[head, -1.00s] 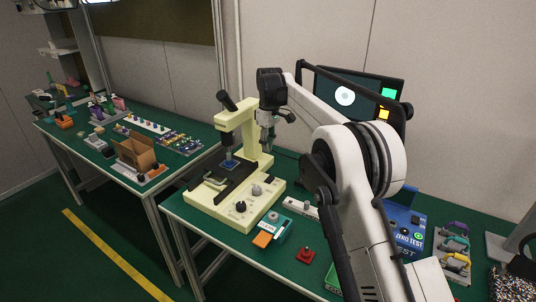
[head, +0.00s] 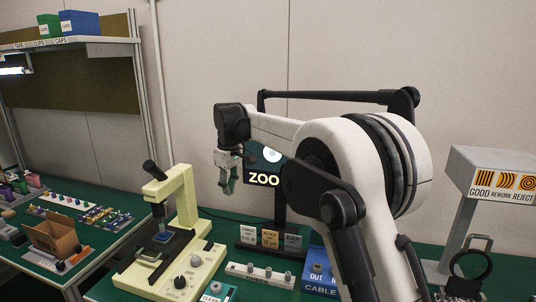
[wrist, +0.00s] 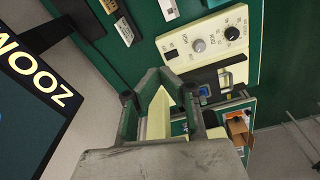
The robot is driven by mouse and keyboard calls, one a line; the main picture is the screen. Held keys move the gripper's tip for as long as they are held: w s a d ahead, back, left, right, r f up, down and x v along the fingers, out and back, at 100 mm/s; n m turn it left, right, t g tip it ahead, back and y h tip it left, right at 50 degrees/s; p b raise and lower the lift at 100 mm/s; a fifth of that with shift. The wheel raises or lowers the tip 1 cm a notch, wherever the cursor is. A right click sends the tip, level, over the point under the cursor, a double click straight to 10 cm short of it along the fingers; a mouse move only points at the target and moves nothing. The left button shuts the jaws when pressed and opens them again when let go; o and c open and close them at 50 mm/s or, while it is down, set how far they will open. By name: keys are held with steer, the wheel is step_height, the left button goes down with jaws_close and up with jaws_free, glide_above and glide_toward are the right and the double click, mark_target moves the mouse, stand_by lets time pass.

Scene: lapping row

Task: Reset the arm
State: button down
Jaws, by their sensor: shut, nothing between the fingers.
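My gripper (head: 228,184) hangs in the air at the end of my raised arm, fingers pointing down, in front of the dark monitor marked "ZOO" (head: 262,180). It is to the right of the cream microscope-like machine (head: 186,210) and above the bench. In the wrist view the gripper fingers (wrist: 160,85) are shut with nothing held. The machine's cream base with its knobs (wrist: 205,40) shows beyond them, and a blue piece (wrist: 204,91) lies on its dark stage.
A white control strip (head: 260,275), small cards (head: 270,239) and a blue box (head: 318,272) stand on the green bench below. A grey sign stand (head: 462,200) is at the right. A cardboard box (head: 55,240) sits on the left bench.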

steer(key=s+d+r+m+t, duration=0.25)
steer(key=s+d+r, duration=0.25)
steer(key=s+d, duration=0.5)
steer(key=s+d+r+m+t, duration=0.1)
steer(key=s+d+r+m, duration=0.3)
steer(key=s+d, duration=0.65)
steer(key=s+d+f+m+t, duration=0.1)
steer(key=s+d+f, duration=0.2)
steer(key=s, duration=0.4)
steer(key=s+d+f+m+t, duration=0.1)
steer(key=s+d+f+m, duration=0.1)
steer(key=s+d+f, duration=0.2)
steer(key=s+d+f+m+t, duration=0.1)
steer(key=s+d+f, duration=0.3)
steer(key=s, duration=0.6)
steer(key=shift+d+m+h, duration=0.4)
steer(key=shift+d+m, duration=0.35)
steer(key=shift+d, duration=0.25)
